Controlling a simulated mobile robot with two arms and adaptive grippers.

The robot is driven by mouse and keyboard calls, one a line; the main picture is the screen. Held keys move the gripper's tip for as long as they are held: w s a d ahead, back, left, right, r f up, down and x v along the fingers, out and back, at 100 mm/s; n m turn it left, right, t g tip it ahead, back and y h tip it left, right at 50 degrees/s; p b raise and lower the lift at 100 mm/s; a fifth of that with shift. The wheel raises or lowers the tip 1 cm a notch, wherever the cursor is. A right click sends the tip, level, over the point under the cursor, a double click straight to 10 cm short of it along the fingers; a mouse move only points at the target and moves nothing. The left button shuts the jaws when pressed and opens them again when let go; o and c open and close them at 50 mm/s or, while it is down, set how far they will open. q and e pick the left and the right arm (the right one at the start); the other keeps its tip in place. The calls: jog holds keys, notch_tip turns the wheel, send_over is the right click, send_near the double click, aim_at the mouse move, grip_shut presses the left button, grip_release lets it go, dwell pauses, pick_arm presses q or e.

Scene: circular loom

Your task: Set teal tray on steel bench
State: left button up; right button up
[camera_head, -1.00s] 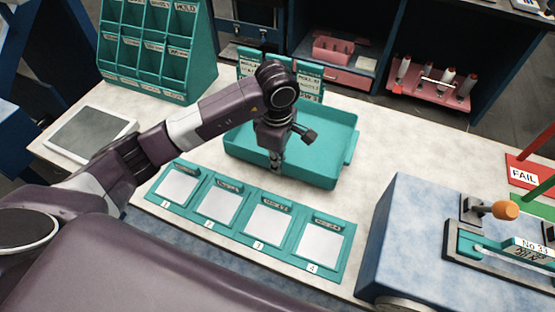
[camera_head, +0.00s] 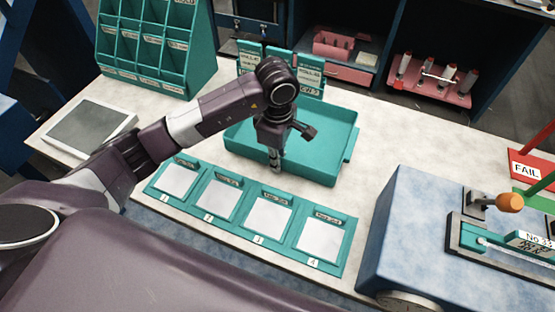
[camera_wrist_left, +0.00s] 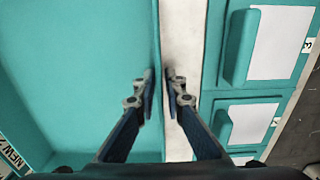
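The teal tray (camera_head: 335,140), a shallow open box, sits on the pale worktop (camera_head: 375,150) behind a row of numbered teal frames. It looks empty. My left gripper (camera_head: 275,160) points down at the tray's near wall. In the left wrist view, the tray (camera_wrist_left: 80,80) fills the left side. The two fingers of my left gripper (camera_wrist_left: 160,95) stand close together, one on each side of the tray's wall. Whether they press on the wall is unclear. My right gripper is out of view. I cannot identify a steel bench in these frames.
Teal numbered frames with white cards (camera_head: 268,218) line the front edge. A blue box (camera_head: 415,230) with a clamp stands at right. A teal rack (camera_head: 160,50) and a grey pad (camera_head: 88,130) lie left. Teal label stands (camera_head: 310,80) are behind the tray.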

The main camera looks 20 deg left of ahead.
pick_arm(q)
jog(key=shift+o, duration=1.3)
notch_tip(320, 180, up, 12)
jog(key=shift+s, duration=0.1)
